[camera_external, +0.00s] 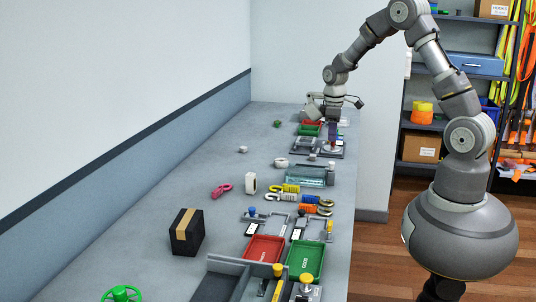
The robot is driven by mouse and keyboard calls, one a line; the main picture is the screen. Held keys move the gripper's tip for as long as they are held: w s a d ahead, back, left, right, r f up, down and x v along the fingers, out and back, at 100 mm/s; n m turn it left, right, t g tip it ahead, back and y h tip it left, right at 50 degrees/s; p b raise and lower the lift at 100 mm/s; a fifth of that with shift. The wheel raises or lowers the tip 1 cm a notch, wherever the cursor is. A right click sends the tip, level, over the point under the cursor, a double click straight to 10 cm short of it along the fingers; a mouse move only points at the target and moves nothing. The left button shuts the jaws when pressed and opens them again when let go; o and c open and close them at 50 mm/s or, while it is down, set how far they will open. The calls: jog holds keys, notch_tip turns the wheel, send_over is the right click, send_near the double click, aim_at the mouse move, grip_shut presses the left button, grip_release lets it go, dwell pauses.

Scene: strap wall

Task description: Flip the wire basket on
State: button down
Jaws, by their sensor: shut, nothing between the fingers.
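My gripper (331,121) is at the far end of the long grey bench, pointing down. It is small in the picture and looks shut. A small purple upright part shows just below it, over a fixture with a red round part (330,147); I cannot tell whether the gripper touches either. A grey frame-like fixture (304,146) lies just left of that. I cannot make out a wire basket for certain among these small fixtures.
The grey bench (210,172) runs along the wall, with free room on its left. Red (265,249) and green (306,261) trays, a black box with a tan band (187,232), a teal tray (304,176), and a green wheel (121,294) stand nearer. Shelves (455,35) are at right.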

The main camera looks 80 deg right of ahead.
notch_tip(320, 180, up, 6)
jog(key=shift+f+p, duration=0.1)
jog(key=shift+p, duration=0.45)
